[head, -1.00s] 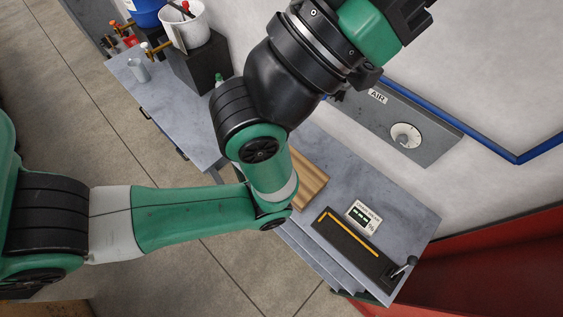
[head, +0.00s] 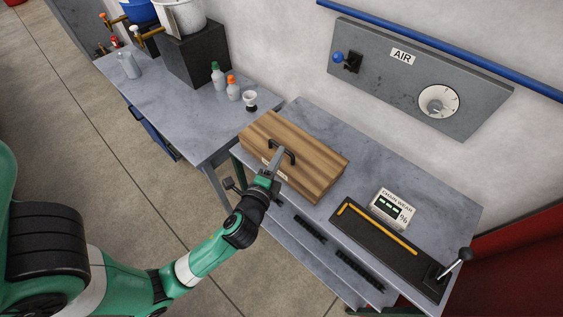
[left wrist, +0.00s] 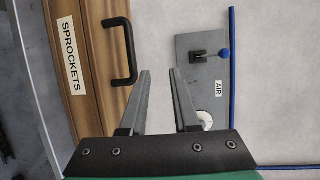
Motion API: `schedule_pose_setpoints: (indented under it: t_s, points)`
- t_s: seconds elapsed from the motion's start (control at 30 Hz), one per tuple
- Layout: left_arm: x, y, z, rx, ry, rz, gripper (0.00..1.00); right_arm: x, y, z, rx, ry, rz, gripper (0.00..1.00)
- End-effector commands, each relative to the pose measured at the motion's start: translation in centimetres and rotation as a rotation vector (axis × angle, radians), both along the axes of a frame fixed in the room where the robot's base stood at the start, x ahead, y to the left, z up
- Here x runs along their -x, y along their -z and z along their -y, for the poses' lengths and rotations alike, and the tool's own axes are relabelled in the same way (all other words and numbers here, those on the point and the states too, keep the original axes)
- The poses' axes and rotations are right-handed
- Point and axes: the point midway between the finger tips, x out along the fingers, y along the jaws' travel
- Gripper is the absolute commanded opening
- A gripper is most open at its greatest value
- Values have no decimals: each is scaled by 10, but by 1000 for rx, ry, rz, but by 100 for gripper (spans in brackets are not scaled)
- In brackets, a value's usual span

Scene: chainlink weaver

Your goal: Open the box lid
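The wooden box (head: 318,168) sits on the grey bench with its lid down. A black handle (head: 283,150) is on its lid. In the left wrist view the box (left wrist: 94,110) carries a SPROCKETS label (left wrist: 72,58), and the black handle (left wrist: 130,50) shows beside it. My left gripper (head: 277,157) is at the handle in the head view. In the left wrist view my left gripper (left wrist: 161,74) is open with nothing between its fingers; the handle is left of both fingers. I cannot tell whether they touch it. My right gripper is not in view.
A black tool with a yellow strip and a lever (head: 385,245) lies on the bench right of the box, by a chain wear sign (head: 393,209). The wall holds an AIR panel (head: 403,75).

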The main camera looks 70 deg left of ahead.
Motion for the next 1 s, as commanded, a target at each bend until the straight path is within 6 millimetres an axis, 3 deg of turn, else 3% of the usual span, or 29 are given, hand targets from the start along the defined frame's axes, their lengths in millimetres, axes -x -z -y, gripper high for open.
schedule_pose_setpoints:
  t_s: [0.03,0.1,0.43,0.8,1.0]
  points:
    - [13,37,-3,7,-12,-36,30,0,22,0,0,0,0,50]
    - [21,48,-4,12,-20,-54,30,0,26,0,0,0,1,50]
    - [10,45,-16,15,-27,-48,30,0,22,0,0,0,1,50]
    - [-42,59,-73,15,-26,-47,30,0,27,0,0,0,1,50]
    - [-57,63,-88,14,-24,-47,30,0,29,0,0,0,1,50]
